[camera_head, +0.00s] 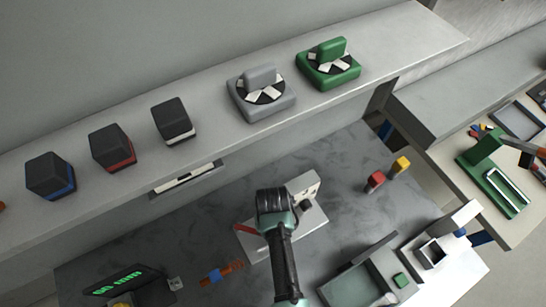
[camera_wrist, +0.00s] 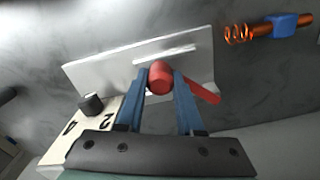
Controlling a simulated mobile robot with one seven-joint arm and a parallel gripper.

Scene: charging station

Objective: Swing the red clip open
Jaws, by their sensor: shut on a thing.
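The red clip (camera_wrist: 160,78) sits on a pale metal plate (camera_wrist: 100,72) in the wrist view. Its round end is between the two blue fingers of my gripper (camera_wrist: 162,84), which is shut on it. A flat red arm of the clip runs to the lower right, behind the right finger. In the head view the red clip (camera_head: 243,229) shows as a short bar at the left of the plate (camera_head: 310,220). My arm covers much of the fixture there, and the fingertips are hidden.
A black knob (camera_wrist: 91,104) stands on a panel marked 2 and 4, left of my fingers. A copper coil with a blue sleeve (camera_head: 222,273) lies left of the fixture. Red (camera_head: 375,180) and yellow (camera_head: 401,165) blocks stand to the right. A grey tray (camera_head: 352,292) is at front right.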

